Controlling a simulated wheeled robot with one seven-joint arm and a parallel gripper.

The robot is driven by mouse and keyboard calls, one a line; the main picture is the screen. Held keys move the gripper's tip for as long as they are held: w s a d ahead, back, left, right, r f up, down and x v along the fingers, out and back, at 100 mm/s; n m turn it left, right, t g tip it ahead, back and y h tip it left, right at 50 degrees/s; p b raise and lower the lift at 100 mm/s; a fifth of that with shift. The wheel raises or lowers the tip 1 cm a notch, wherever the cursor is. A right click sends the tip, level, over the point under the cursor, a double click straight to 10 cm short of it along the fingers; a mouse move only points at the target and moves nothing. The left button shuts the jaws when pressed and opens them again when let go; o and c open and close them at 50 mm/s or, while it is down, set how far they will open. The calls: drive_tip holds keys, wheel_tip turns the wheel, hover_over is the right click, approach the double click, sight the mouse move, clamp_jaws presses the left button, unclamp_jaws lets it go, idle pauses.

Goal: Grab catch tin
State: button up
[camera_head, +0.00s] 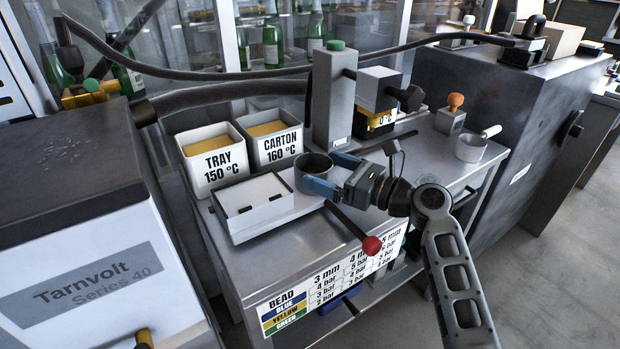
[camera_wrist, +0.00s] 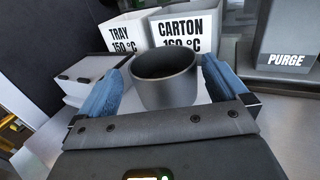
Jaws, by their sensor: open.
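A dark grey, round, open-topped tin (camera_head: 313,164), apparently the catch tin, stands upright on the steel bench in front of the tall grey column. In the wrist view, the tin (camera_wrist: 166,88) sits between the two blue fingers. My gripper (camera_head: 331,173) is open, with one finger on each side of the tin; it also fills the lower part of the wrist view (camera_wrist: 163,75). A small gap seems to show beside the tin on both sides there. The tin's base is partly hidden by the gripper.
Bins marked TRAY (camera_head: 212,172) and CARTON (camera_head: 274,150) stand behind left. The red-knobbed lever (camera_head: 371,245) sticks out below the gripper. A pale cup (camera_head: 471,149) stands at the right.

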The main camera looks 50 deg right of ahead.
sight(299, 159)
drive_tip(key=w, duration=0.4)
drive_tip(key=shift+w+a, duration=0.2)
drive_tip(key=shift+w, duration=0.1)
drive_tip(key=c, duration=0.9)
drive_tip(key=shift+o, duration=0.2)
drive_tip(key=shift+r, duration=0.15)
